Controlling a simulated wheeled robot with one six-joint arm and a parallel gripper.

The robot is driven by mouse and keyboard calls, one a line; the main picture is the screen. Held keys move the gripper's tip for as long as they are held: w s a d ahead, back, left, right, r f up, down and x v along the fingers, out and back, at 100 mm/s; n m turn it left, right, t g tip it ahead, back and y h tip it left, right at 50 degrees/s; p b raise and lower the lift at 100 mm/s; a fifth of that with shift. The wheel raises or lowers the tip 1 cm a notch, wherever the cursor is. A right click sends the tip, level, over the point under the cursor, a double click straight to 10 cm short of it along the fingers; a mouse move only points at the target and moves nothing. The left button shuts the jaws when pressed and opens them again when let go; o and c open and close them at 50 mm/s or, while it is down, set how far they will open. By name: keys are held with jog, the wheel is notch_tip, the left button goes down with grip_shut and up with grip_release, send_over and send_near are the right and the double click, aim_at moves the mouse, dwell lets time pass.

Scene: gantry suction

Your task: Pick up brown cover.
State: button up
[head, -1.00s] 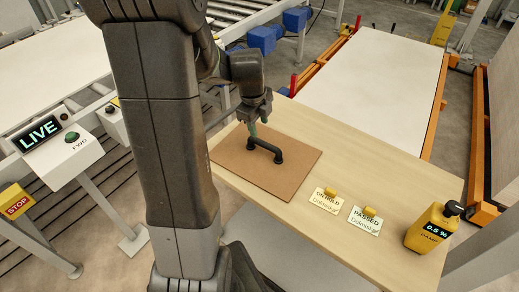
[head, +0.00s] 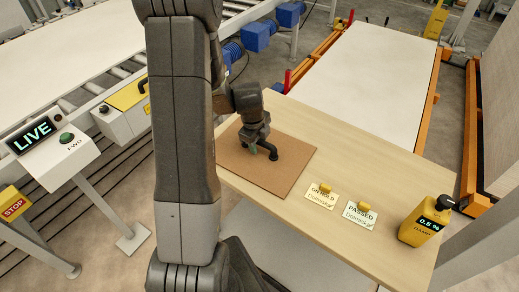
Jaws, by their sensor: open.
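The brown cover (head: 263,178) is a flat brown board lying on the light wooden table (head: 345,150). A black bar handle (head: 268,147) stands up from its middle. My gripper (head: 262,151) points down at the handle, with its fingers around or just beside the bar; the exact fit is hard to see. The jaws are open.
Two tags, ON HOLD (head: 321,195) and PASSED (head: 359,214), lie right of the cover. A yellow device (head: 425,221) reading 0.5 % stands at the table's right end. A control box showing LIVE (head: 36,137) is at left. Behind the table lies a large white panel (head: 365,75).

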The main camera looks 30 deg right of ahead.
grip_shut()
dwell(0.3)
notch_tip(320, 180, up, 10)
jog(key=shift+r+b, duration=0.1)
jog(key=shift+b, duration=0.2)
